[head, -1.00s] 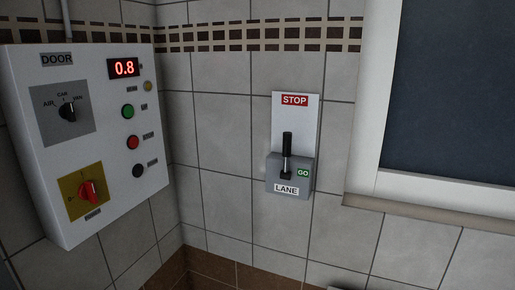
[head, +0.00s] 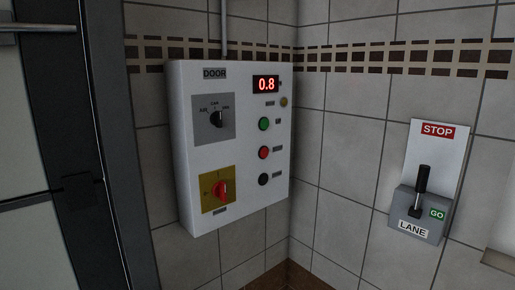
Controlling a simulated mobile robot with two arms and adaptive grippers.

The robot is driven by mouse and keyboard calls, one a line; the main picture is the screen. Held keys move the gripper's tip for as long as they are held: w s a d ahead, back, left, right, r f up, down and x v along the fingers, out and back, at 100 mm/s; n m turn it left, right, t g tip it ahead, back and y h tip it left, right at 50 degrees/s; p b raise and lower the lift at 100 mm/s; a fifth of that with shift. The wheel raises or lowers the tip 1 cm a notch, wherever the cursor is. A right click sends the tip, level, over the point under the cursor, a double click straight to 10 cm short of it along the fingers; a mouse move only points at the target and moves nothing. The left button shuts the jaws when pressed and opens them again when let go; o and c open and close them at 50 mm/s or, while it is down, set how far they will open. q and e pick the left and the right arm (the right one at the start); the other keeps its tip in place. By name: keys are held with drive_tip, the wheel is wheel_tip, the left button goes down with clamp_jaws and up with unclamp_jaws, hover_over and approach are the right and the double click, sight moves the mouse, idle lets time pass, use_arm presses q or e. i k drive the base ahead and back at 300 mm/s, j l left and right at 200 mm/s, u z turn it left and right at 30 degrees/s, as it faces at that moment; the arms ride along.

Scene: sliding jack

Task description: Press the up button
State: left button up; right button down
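A white control box (head: 240,200) labelled DOOR is mounted on the tiled wall, left of the corner. Its right side holds a column of round buttons: a green one (head: 264,124), a red one (head: 264,153) and a black one (head: 264,179). The small labels beside them are too small to read, so I cannot tell which is the up button. A red display (head: 266,84) reads 0.8. A black selector knob (head: 217,119) and a red rotary switch (head: 221,190) on a yellow plate are on the left side. Neither gripper is in view.
A lane lever unit (head: 418,212) with a black handle, STOP above and GO at its lower right, hangs on the right wall. A dark-framed door (head: 85,150) with a metal handle (head: 38,28) stands at the left. The wall around the box is clear.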

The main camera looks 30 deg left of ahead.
sight(265, 121)
drive_tip(key=i+j+u, duration=0.2)
drive_tip(key=i+u, duration=0.6)
drive_tip(key=i+l+u, duration=0.1)
drive_tip(key=i+u, duration=0.3)
drive_tip(key=i, duration=0.1)
